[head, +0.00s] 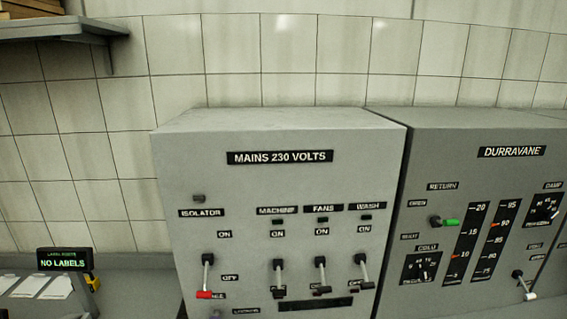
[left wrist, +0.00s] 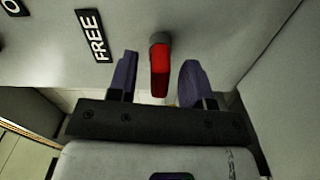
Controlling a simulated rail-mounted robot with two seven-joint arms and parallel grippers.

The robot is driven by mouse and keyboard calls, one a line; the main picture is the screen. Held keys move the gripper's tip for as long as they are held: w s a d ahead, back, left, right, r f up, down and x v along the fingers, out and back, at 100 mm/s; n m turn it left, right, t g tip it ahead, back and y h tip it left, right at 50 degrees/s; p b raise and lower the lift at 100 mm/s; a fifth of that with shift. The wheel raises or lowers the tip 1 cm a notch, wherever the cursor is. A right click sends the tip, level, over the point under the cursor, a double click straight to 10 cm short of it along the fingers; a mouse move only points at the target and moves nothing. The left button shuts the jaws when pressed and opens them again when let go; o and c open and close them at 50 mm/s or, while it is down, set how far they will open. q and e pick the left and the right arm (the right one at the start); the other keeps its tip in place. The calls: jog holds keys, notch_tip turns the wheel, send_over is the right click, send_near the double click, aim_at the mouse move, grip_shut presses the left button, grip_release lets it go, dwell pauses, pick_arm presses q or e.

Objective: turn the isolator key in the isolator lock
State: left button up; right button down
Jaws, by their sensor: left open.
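In the left wrist view a red grip on a grey round base (left wrist: 159,66) stands out from the panel beside the FREE label. It looks like the isolator key in its lock. My left gripper (left wrist: 158,82) is open, with one purple finger on each side of the red grip and gaps showing on both sides. My right gripper is in neither view.
The grey mains cabinet (head: 290,182) carries several more levers to the right of the isolator. The Durravane cabinet (head: 430,150) stands against its right side. A NO LABELS display (head: 64,262) is at lower left. A shelf (head: 70,28) hangs at upper left.

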pick_arm(q)
jog(key=shift+s, duration=0.2)
jog(key=s+d+p, duration=0.1)
jog(key=s+p, duration=0.5)
jog(key=s, duration=0.7)
jog(key=shift+s, duration=0.2)
